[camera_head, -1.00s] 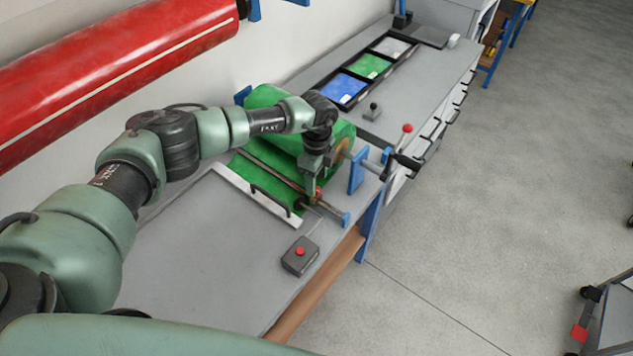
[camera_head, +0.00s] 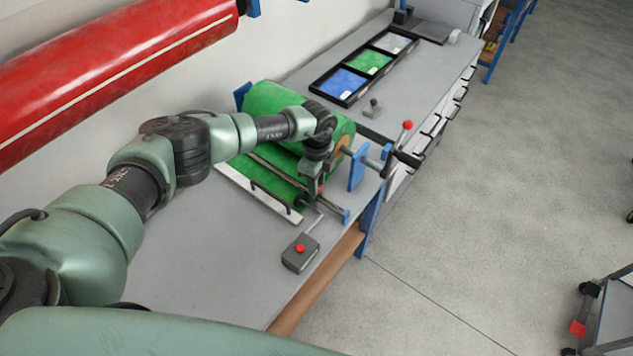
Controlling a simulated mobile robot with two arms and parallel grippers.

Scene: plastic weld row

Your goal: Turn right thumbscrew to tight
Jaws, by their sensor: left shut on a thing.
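My left gripper (camera_head: 314,188) reaches down over the near right end of the bar in front of the green roll (camera_head: 275,100). It is shut on a small red-topped thumbscrew (camera_head: 320,190), which is mostly hidden by the fingers. Whether the screw is tight cannot be told. The metal bar (camera_head: 333,206) runs along the front of the roll and ends at a blue bracket (camera_head: 346,216). My right gripper is not in view.
A grey box with a red button (camera_head: 300,250) sits on the bench in front. A crank with a red knob (camera_head: 407,126) sticks out on the right. A black tray with blue, green and grey sheets (camera_head: 345,100) lies behind. The near left bench top is clear.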

